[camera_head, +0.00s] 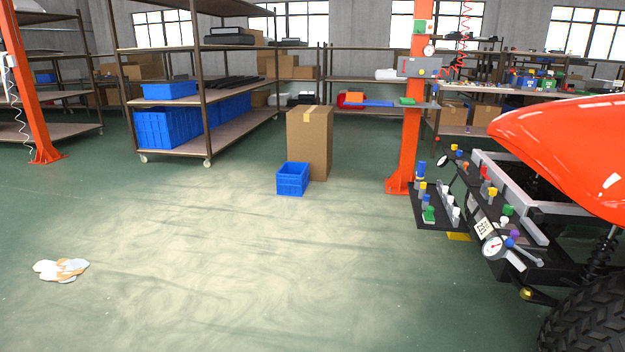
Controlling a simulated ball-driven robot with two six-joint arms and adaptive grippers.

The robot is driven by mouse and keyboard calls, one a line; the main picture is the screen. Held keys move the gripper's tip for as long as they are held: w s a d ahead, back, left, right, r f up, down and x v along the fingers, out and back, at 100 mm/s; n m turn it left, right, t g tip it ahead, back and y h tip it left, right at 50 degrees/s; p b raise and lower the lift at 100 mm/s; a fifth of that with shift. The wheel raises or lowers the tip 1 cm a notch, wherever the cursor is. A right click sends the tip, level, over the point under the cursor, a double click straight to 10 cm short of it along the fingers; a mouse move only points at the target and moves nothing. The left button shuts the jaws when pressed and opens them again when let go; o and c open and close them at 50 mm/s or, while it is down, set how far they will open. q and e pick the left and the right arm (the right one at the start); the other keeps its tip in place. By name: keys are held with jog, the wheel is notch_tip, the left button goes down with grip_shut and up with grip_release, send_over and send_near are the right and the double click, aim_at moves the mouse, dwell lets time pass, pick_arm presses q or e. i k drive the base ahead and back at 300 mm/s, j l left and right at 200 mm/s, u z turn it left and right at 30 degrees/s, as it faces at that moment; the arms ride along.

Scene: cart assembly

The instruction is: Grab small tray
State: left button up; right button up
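No object is clearly marked as the small tray. A small blue open-topped bin (292,180) stands on the floor in front of a tall cardboard box (312,140). A shallow blue tray (170,90) sits on the shelf rack at the upper left, above larger blue crates (160,128). A dark flat panel (424,212) with small coloured pieces is at the front of the cart at right. Neither of my grippers is in view.
The red-bodied cart (560,135) fills the right side. An orange post (409,150) stands behind its front. A wheeled shelf rack (206,110) is at the back left. White-and-orange litter (61,270) lies on the floor at left. The middle floor is clear.

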aim_at(407, 101)
jog(key=i+u, duration=0.15)
jog(key=i, duration=2.25)
jog(key=i+j+z, duration=0.1)
jog(key=i+z, duration=0.3)
jog(key=i, duration=0.15)
jog(key=i+j+z, duration=0.4)
jog(key=i, duration=0.15)
jog(key=i+j+z, duration=0.4)
jog(key=i, duration=0.15)
jog(key=i+j+z, duration=0.35)
jog(key=i+j, duration=0.1)
jog(key=j, duration=0.05)
